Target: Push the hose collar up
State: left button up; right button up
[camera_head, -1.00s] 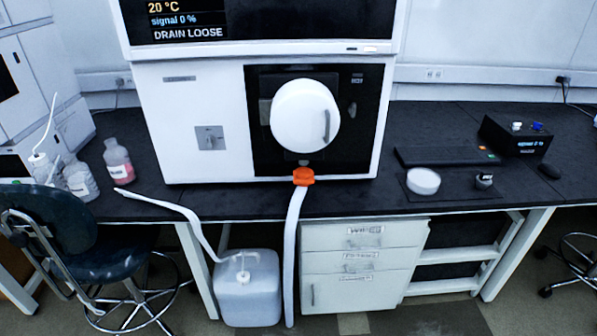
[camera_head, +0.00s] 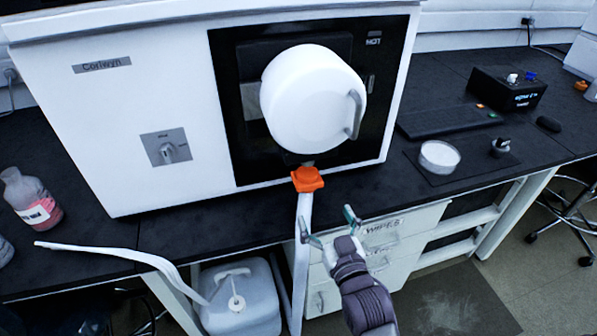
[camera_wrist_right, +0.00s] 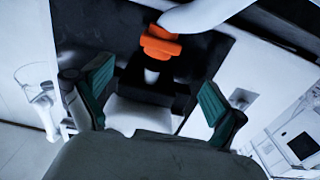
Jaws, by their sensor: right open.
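The orange hose collar (camera_head: 307,179) sits at the top of the white hose (camera_head: 302,235), just below the round white door of the instrument. The hose hangs from it over the bench's front edge. My right gripper (camera_head: 328,223) is open and empty, below and slightly right of the collar, apart from it. In the right wrist view the collar (camera_wrist_right: 160,42) shows beyond and between the open fingers (camera_wrist_right: 153,98), with the white hose by it. My left gripper is not in view.
The white instrument (camera_head: 120,115) stands behind the collar, its round door (camera_head: 312,98) overhanging it. A jug (camera_head: 238,300) stands under the bench, left of the hose. Drawers (camera_head: 385,250) are behind my right gripper. A white dish (camera_head: 439,157) sits at right.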

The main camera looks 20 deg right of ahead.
aim_at(311, 186)
jog(key=w, duration=0.5)
jog(key=shift+r, duration=0.1)
jog(key=w, duration=0.7)
jog(key=shift+a, duration=0.15)
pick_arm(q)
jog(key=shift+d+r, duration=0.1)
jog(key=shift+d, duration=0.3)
pick_arm(e)
jog(key=shift+w, duration=0.4)
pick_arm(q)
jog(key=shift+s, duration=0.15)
